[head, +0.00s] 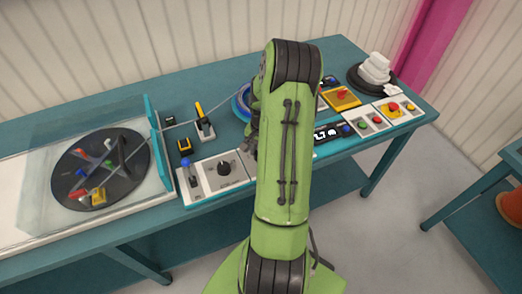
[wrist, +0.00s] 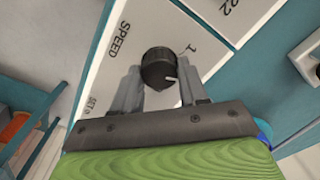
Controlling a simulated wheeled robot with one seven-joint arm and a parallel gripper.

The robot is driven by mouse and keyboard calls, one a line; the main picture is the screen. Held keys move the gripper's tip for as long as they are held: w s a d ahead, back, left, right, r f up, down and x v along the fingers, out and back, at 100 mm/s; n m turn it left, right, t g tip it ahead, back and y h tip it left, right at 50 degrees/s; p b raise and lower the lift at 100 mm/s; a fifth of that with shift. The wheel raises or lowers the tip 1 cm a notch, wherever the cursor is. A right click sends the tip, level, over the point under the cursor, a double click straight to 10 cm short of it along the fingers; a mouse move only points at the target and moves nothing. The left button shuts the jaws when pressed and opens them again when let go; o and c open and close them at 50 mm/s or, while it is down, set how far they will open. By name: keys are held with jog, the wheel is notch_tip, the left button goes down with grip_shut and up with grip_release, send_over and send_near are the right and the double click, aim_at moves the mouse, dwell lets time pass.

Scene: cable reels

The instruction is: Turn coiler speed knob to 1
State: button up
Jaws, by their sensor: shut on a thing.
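The speed knob (wrist: 157,66) is dark and round, on a white panel (wrist: 117,62) marked SPEED in the wrist view. My gripper (wrist: 159,72) has one finger on each side of the knob and is shut on it. A white pointer mark on the knob points toward the lower right of the picture. The printed 1 is just above and right of the knob, and the mark does not point straight at it. In the head view my green arm covers this knob and most of the gripper.
Another black knob (head: 224,168) sits on a white panel left of my arm, beside a blue-topped lever (head: 189,174). A dark reel (head: 100,170) lies at the left. Button panels (head: 375,121) and a stack of white pieces (head: 374,68) are at the right.

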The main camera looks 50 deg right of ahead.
jog(key=n, duration=0.4)
jog(key=shift+w+n, duration=0.1)
jog(key=shift+n, duration=0.2)
jog(key=shift+n+b, duration=0.45)
jog(key=shift+n, duration=1.35)
jog(key=o, duration=1.1)
jog(key=shift+c, duration=0.2)
notch_tip(320, 180, up, 16)
jog(key=p, duration=0.3)
jog(key=shift+s+d, duration=0.2)
jog(key=shift+d, duration=0.05)
